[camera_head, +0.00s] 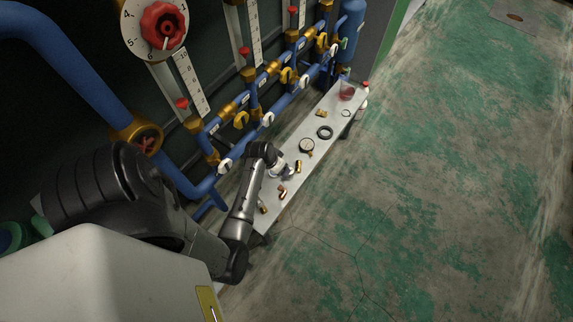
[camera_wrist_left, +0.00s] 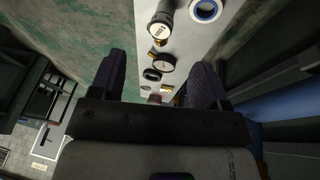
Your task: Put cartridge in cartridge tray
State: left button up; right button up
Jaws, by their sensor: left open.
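My left gripper (camera_wrist_left: 158,75) is open, its two dark fingers apart with nothing held between them. In the head view the left arm reaches over the narrow pale shelf (camera_head: 299,131), and the gripper end (camera_head: 276,166) is small and partly hidden. In the left wrist view a dark cylinder with a white label and gold end (camera_wrist_left: 161,22), which looks like a cartridge, lies ahead of the fingers. Several small brass-and-dark cylinders lie on the shelf, among them one (camera_head: 298,167) beside the gripper and one (camera_head: 282,191) nearer. I cannot tell which object is the cartridge tray. My right gripper is not seen.
A round gauge (camera_head: 307,145), a black ring (camera_head: 325,132) and a reddish clear container (camera_head: 347,91) stand along the shelf. Blue pipes with valves (camera_head: 268,119) run close along its left side. The green worn floor (camera_head: 430,180) to the right is clear.

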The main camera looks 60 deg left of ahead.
pick_arm(q)
jog(key=w+f+m+b, duration=0.1)
jog(key=f, duration=0.1)
jog(key=w+f+m+b, duration=0.1)
jog(key=w+f+b, duration=0.1)
jog(key=f, duration=0.1)
jog(key=w+a+f+m+b, duration=0.1)
jog(key=f+m, duration=0.1)
jog(key=f, duration=0.1)
jog(key=shift+w, duration=0.3)
jog(key=shift+w+f+t+b, duration=0.2)
jog(key=shift+f+t+b, duration=0.1)
jog(key=shift+f+b, duration=0.45)
jog(key=b+x, duration=0.2)
jog(key=x, duration=0.1)
jog(key=shift+w+a+f+b, duration=0.1)
jog(key=shift+a+f+b, duration=0.05)
jog(key=shift+f+b, duration=0.2)
jog(key=shift+r, duration=0.1)
jog(key=shift+c, duration=0.9)
jog(key=c, duration=1)
